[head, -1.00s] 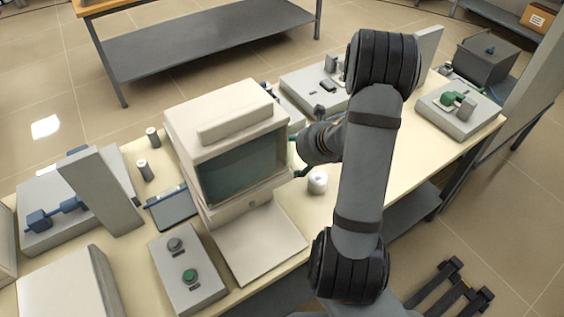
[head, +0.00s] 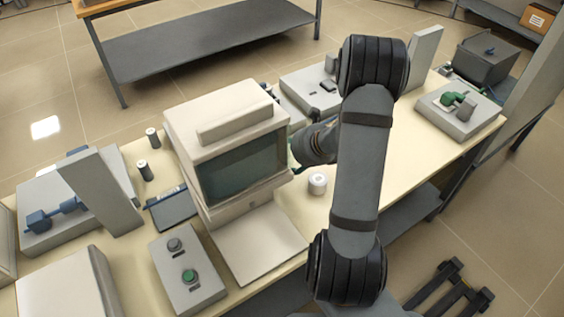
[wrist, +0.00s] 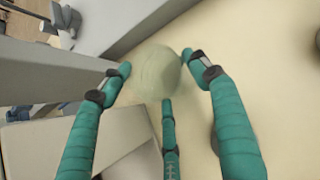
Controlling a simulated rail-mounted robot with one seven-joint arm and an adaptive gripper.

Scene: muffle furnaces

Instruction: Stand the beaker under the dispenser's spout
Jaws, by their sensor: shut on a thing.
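In the wrist view my gripper (wrist: 157,70) has its teal fingers around a pale, see-through round vessel, the beaker (wrist: 152,76), and is shut on it. The beaker is seen nearly end-on above or on the cream bench top; I cannot tell whether it touches. In the head view my gripper (head: 298,150) is mostly hidden behind the white boxy instrument and my wrist, and the beaker is hidden. I cannot tell for certain which device is the dispenser; a grey unit with small raised parts (head: 308,92) stands at the back, partly behind my arm.
The white instrument (head: 225,150) with a dark window stands close left of my gripper. A small white pot (head: 317,184) is on the bench in front. A grey box with a green part (head: 455,118) stands at the right. Bench between them is clear.

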